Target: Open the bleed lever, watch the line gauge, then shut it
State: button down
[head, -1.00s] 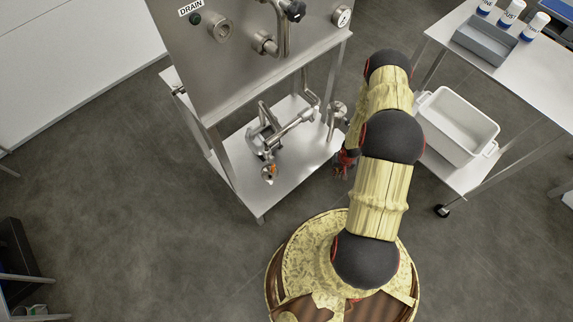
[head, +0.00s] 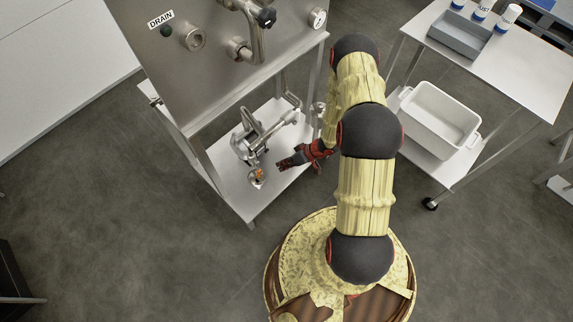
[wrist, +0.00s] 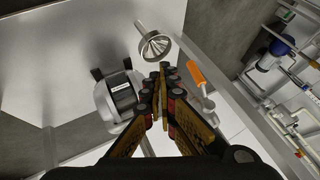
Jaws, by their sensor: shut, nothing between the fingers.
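The line gauge (head: 318,18) is a small round white dial at the right edge of the steel panel; its reading is too small to make out. What looks like the bleed lever (wrist: 197,74) has an orange grip and stands just right of my fingertips in the wrist view. In the head view its orange part (head: 260,174) is near the front of the lower shelf. My gripper (head: 282,166) is shut and empty, to the right of the orange part and apart from it. It also shows in the wrist view (wrist: 164,70).
A steel pump-like fitting (head: 246,138) stands on the lower shelf (head: 232,205). A funnel-like steel cup (wrist: 156,46) is beyond my fingertips. Right are a white tub (head: 440,118) and a grey tray (head: 460,36) on a cart. Floor in front is open.

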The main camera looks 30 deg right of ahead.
jog(key=w+a+f+b, duration=0.1)
jog(key=a+f+b, duration=0.1)
jog(key=a, duration=0.4)
jog(key=shift+a+f+b, duration=0.2)
jog(key=shift+f+b, duration=0.15)
jog(key=shift+f, duration=0.1)
jog(key=shift+s+a+f+m+y+p, duration=0.15)
jog(key=shift+a+m+y+p, duration=0.25)
jog(key=shift+y, duration=0.6)
jog(key=shift+s+a+r+m+g+y+b, duration=0.15)
jog(key=shift+s+a+r+m+y, duration=0.1)
jog(key=shift+a+y, duration=0.55)
jog(key=shift+s+a+r+m+g+y+b, duration=0.1)
jog(key=shift+s+a+r+m+g+y, duration=0.15)
jog(key=shift+a+y, duration=0.55)
jog(key=shift+s+a+r+m+g+y+b, duration=0.15)
jog(key=shift+s+a+m+y, duration=0.1)
jog(key=shift+a+y, duration=0.55)
jog(key=shift+s+a+r, duration=0.15)
jog(key=shift+a+r, duration=0.2)
jog(key=shift+a, duration=0.15)
dwell(0.8)
